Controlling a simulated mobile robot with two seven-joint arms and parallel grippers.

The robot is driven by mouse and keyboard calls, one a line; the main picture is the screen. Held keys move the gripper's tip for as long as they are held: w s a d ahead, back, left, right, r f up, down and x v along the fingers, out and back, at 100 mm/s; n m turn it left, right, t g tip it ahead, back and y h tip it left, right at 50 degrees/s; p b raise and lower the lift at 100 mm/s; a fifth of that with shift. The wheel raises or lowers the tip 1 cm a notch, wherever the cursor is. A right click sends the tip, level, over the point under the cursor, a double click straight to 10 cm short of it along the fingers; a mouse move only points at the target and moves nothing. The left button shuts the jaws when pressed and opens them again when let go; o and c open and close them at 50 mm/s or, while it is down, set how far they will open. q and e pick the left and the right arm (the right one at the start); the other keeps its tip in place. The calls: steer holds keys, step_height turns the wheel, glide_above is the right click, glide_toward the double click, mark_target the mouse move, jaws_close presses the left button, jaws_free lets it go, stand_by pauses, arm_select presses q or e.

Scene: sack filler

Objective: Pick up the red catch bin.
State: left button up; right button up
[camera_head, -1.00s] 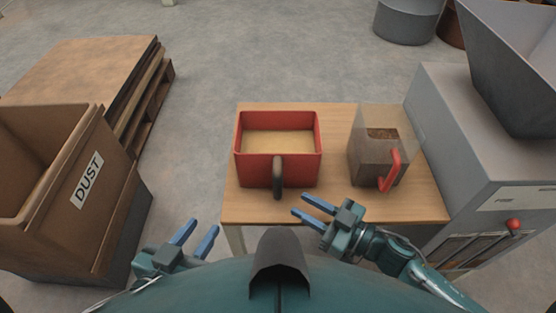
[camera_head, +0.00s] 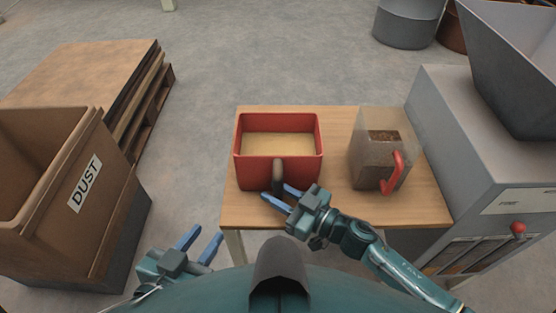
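The red catch bin (camera_head: 249,172) stands upright on the wooden table, left of its middle. It is open at the top and shows a pale tan inside or fill. Its dark handle (camera_head: 278,174) faces me. My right gripper (camera_head: 278,195) is at the lower end of this handle, with its two blue fingers spread apart. The handle's lower end lies at or between the fingers; I cannot tell if they touch it. My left gripper (camera_head: 201,243) is open and empty, low at the left, off the table's front left corner.
A clear container with a red handle (camera_head: 372,168) and brown contents stands on the table (camera_head: 420,205), right of the bin. A grey machine with a hopper (camera_head: 450,130) stands at the right. A DUST box (camera_head: 115,205) and pallets with boards (camera_head: 90,75) are at the left.

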jaws_close()
steer(key=shift+r, duration=0.1)
